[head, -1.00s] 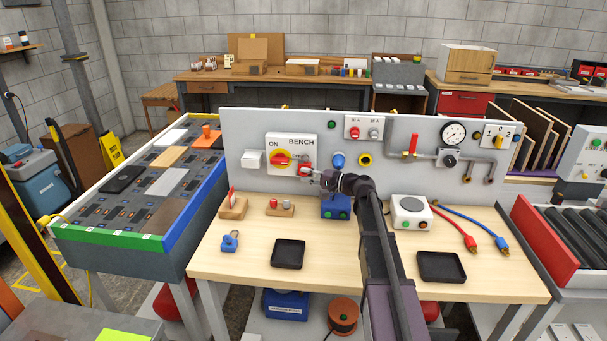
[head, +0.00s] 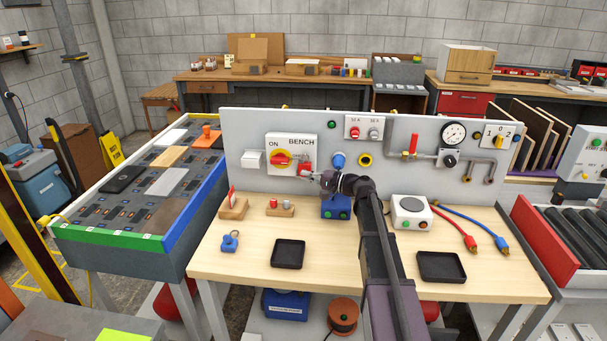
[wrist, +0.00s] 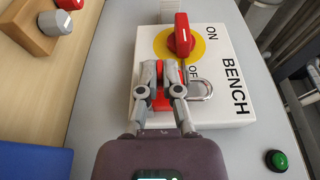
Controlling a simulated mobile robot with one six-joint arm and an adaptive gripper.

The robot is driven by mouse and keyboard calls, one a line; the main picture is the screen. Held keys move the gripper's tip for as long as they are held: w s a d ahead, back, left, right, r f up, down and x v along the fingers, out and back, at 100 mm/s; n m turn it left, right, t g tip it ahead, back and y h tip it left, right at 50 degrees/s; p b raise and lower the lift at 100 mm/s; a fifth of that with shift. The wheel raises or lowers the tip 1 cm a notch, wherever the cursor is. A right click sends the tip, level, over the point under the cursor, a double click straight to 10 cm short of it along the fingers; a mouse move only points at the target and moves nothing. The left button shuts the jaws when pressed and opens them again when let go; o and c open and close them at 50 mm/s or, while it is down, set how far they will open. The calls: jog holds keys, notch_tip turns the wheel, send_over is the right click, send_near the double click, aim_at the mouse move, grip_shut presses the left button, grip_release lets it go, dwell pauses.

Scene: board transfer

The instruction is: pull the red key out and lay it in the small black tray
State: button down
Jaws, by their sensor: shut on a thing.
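My gripper (wrist: 161,72) is shut in front of the BENCH switch box, with a thin red piece, the red key (wrist: 160,69), between its fingertips. The fingers hide most of the key. Behind them is a red padlock (wrist: 160,100) with a grey shackle, at the box's lower right in the head view (head: 305,172). I cannot tell whether the key is still in the lock. A small black tray (head: 288,265) lies empty on the bench, left of my arm. Another, larger-looking black tray (head: 441,278) lies to the right of my arm.
The switch box (wrist: 228,105) has a red handle (wrist: 181,35) on a yellow disc. On the bench stand a wooden block with a red and a grey knob (head: 280,211), a blue box (head: 335,208) and a blue padlock-like piece (head: 230,241). Bare wood surrounds the left tray.

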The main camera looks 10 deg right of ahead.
jog(key=shift+s+a, duration=0.2)
jog(key=shift+s, duration=0.35)
jog(key=shift+s+a, duration=0.15)
jog(key=shift+s, duration=0.35)
dwell(0.4)
jog(key=shift+s+a, duration=0.25)
jog(key=shift+s, duration=0.45)
jog(key=shift+s+a, duration=0.2)
jog(key=shift+s, duration=0.5)
jog(key=shift+s+a, duration=0.25)
jog(key=shift+s, duration=0.45)
